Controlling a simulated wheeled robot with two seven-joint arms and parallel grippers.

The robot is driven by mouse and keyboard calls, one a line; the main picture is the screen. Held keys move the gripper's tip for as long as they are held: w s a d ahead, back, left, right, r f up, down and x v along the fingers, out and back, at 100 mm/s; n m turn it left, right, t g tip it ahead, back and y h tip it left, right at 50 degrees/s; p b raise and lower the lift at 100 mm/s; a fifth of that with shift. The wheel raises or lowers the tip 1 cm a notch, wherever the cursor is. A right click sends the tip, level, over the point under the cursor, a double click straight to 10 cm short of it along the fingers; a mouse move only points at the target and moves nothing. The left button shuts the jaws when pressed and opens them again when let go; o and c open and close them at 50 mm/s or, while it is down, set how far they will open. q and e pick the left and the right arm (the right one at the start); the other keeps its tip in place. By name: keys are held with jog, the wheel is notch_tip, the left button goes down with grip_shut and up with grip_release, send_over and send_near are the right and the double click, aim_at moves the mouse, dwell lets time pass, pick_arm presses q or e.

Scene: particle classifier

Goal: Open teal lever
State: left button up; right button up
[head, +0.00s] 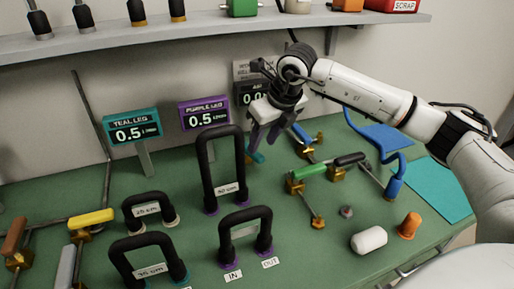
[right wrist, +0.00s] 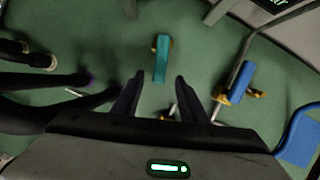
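The teal lever (right wrist: 161,58) stands out against the green bench in the right wrist view, just beyond my fingertips and between their lines. In the head view only a small part of the teal lever (head: 256,157) shows below my gripper; the rest is hidden. My right gripper (head: 265,140) hangs over it, fingers pointing down. In the right wrist view the right gripper's (right wrist: 159,78) two dark fingers are apart with nothing between them. I cannot see contact with the lever. My left gripper is not in view.
A tall black hose loop (head: 241,170) stands left of the gripper. A blue lever (right wrist: 241,82) lies to the right. A green-handled valve (head: 308,173) is in front. Display signs, including the teal one (head: 132,126), stand behind. A shelf (head: 220,25) runs above.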

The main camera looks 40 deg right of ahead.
aim_at(257, 154)
jog(key=x, duration=0.4)
jog(key=shift+w+f, duration=0.25)
jog(key=shift+f, duration=0.1)
grip_shut()
